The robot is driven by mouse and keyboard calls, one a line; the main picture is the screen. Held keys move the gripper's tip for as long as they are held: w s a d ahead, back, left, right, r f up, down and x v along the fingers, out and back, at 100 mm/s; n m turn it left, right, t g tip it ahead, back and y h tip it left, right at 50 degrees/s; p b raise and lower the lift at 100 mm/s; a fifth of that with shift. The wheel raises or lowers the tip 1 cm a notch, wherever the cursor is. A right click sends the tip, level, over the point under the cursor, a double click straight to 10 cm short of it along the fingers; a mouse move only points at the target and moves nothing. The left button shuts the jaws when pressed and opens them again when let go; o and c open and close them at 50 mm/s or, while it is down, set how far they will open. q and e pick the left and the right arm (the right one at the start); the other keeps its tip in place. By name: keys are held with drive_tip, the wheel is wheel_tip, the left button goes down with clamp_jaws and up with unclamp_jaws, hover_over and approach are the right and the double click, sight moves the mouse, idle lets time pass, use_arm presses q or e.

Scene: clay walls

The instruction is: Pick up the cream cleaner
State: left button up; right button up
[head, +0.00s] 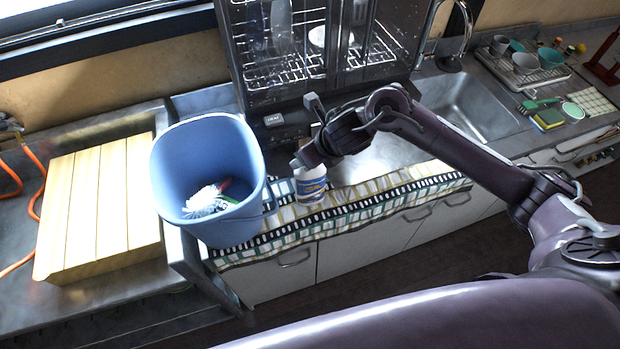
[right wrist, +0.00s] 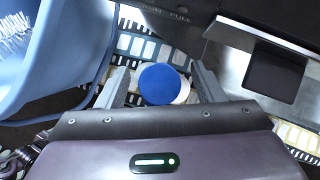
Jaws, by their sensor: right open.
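The cream cleaner (head: 311,184) is a white bottle with a blue and yellow label. It stands upright on the patterned cloth (head: 352,194), just right of the blue bucket. In the right wrist view its round blue cap (right wrist: 164,85) shows from above, with a little white body beside it. My right gripper (head: 303,160) is directly over the bottle and hides its top in the head view. In the right wrist view the gripper (right wrist: 158,74) is open, one finger on each side of the cap, with gaps showing. My left gripper is not in view.
The blue bucket (head: 172,170), holding a brush (head: 206,201), stands close on the left. A metal dishwasher rack unit (head: 240,80) stands behind. A sink (head: 478,100) and dishes lie to the right. A wooden board (head: 98,200) lies far left. The counter's front edge is near the bottle.

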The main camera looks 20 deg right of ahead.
clamp_jaws()
idle(0.3)
drive_tip(key=shift+r, duration=0.25)
